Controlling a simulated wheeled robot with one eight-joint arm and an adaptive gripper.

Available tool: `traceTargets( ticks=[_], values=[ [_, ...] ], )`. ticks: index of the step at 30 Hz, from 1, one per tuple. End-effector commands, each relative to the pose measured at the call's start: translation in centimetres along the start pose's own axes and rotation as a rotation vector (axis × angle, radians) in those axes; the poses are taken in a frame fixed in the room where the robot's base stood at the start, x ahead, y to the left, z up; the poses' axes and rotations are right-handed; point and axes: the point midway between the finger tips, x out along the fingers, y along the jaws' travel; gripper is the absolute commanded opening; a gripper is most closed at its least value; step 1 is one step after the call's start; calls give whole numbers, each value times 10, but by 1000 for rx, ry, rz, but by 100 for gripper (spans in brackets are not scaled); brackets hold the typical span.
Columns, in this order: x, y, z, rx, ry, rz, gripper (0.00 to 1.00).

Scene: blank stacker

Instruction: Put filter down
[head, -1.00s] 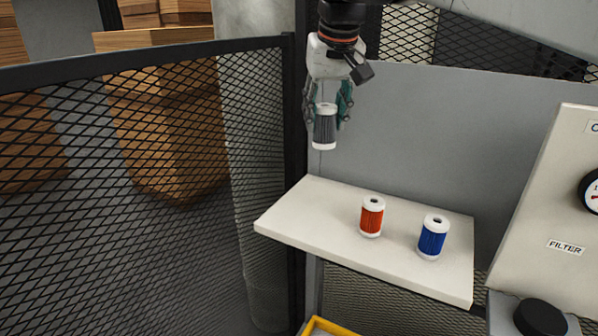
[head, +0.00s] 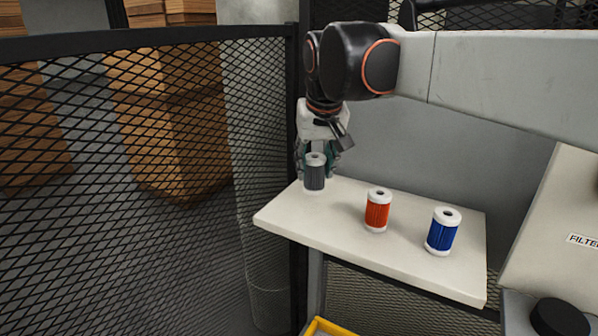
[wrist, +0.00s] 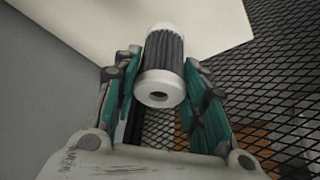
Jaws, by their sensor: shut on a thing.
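A dark grey filter (head: 315,174) with white end caps is upright at the back left end of the white shelf (head: 345,250). Its lower cap appears at shelf level, but I cannot tell whether it touches. My gripper (head: 317,165) is around it from behind and above, with teal fingers on both sides. In the wrist view the grey filter (wrist: 164,65) lies between the two fingers of my gripper (wrist: 160,88), one cap facing the camera. The shelf (wrist: 110,25) shows beyond it.
A red filter (head: 377,211) and a blue filter (head: 442,232) stand to the right on the shelf. A black mesh fence (head: 150,190) is close on the left. A sloped panel (head: 560,240) stands at the right. A yellow edge (head: 328,328) shows below.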

Motion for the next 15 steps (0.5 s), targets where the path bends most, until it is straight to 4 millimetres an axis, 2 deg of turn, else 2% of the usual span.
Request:
traceTargets(
  ticks=[1, 5, 12, 15],
  values=[
    [-1, -5, 8, -10, 0, -4, 12],
    [6, -5, 11, -10, 0, -4, 12],
    [37, -5, 24, -10, 0, -4, 12],
    [40, -5, 25, -10, 0, -4, 12]
  ],
)
